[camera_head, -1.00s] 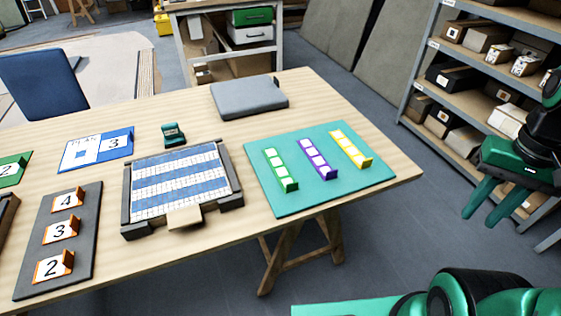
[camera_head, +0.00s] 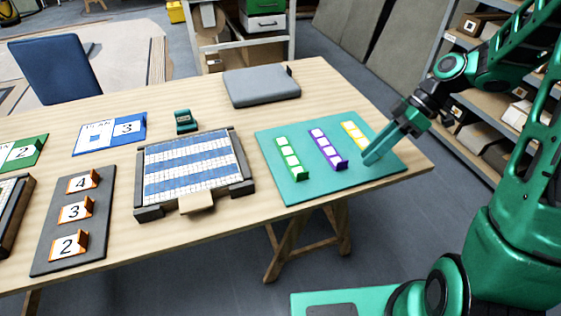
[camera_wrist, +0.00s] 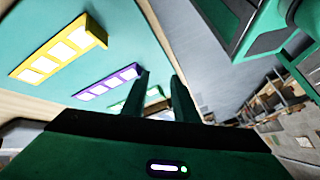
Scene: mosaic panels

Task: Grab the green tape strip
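The green tape strip (camera_head: 289,159), with white squares along it, lies on the left of the teal mat (camera_head: 300,196). In the wrist view the green strip (camera_wrist: 118,106) shows small behind the purple one, partly hidden by a finger. My gripper (camera_head: 370,158) is over the right side of the mat, beside the yellow strip and well to the right of the green strip. In the wrist view its two fingers (camera_wrist: 163,92) stand apart with nothing held between them.
A purple strip (camera_head: 328,151) and a yellow strip (camera_head: 355,134), partly hidden by my gripper, share the mat. A framed blue-and-white mosaic panel (camera_head: 194,165) stands left of the mat. A grey pad (camera_head: 262,88) lies behind.

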